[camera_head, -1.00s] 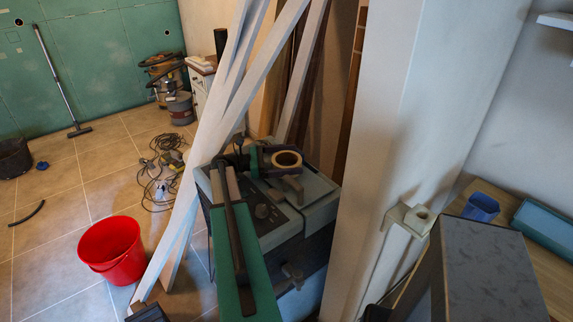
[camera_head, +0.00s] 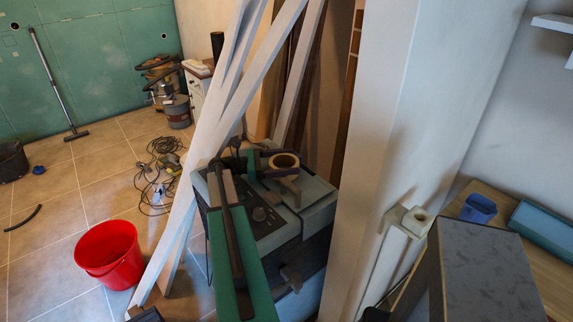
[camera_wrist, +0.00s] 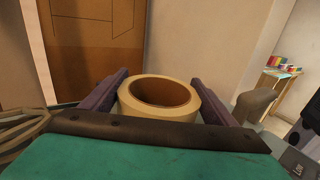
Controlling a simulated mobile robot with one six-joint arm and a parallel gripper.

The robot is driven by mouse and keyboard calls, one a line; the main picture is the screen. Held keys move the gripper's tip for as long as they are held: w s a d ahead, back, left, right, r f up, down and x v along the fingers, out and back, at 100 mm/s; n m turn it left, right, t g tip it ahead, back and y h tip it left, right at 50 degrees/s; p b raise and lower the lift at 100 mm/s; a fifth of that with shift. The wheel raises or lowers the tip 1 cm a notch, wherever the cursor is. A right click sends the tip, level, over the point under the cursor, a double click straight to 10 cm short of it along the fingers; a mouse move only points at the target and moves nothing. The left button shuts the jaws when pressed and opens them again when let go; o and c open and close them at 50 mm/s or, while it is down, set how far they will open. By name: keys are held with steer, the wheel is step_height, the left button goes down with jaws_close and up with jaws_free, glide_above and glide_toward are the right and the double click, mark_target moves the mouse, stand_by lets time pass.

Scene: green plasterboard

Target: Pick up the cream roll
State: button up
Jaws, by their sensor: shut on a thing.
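The cream roll (camera_head: 284,161) is a thick ring with a brown inside. In the head view it is over the far part of the dark grey machine (camera_head: 315,197), at the end of my arm. In the wrist view the roll (camera_wrist: 187,93) sits between the two purple fingers of my gripper (camera_wrist: 158,88), one on each side, and they are shut on it. Its lower front is hidden behind the dark bar and green part of my gripper. I cannot tell whether the roll touches the surface beneath it.
Pale boards (camera_head: 222,125) lean close left of the machine, and a white pillar (camera_head: 375,130) stands to its right. A red bucket (camera_head: 109,255) and cables (camera_head: 158,175) lie on the floor.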

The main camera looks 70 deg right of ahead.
steer(key=shift+r+b, duration=0.5)
steer(key=shift+r, duration=0.5)
steer(key=shift+w+a+r+b, duration=0.25)
steer(key=shift+a+r+b, duration=0.2)
steer(key=shift+r, duration=0.2)
steer(key=w+a+r+b, duration=0.1)
steer(key=w+a+b, duration=0.2)
steer(key=w+a, duration=0.5)
steer(key=a, duration=0.4)
steer(key=shift+a+r, duration=0.3)
steer(key=shift+a, duration=0.1)
steer(key=shift+w, duration=0.15)
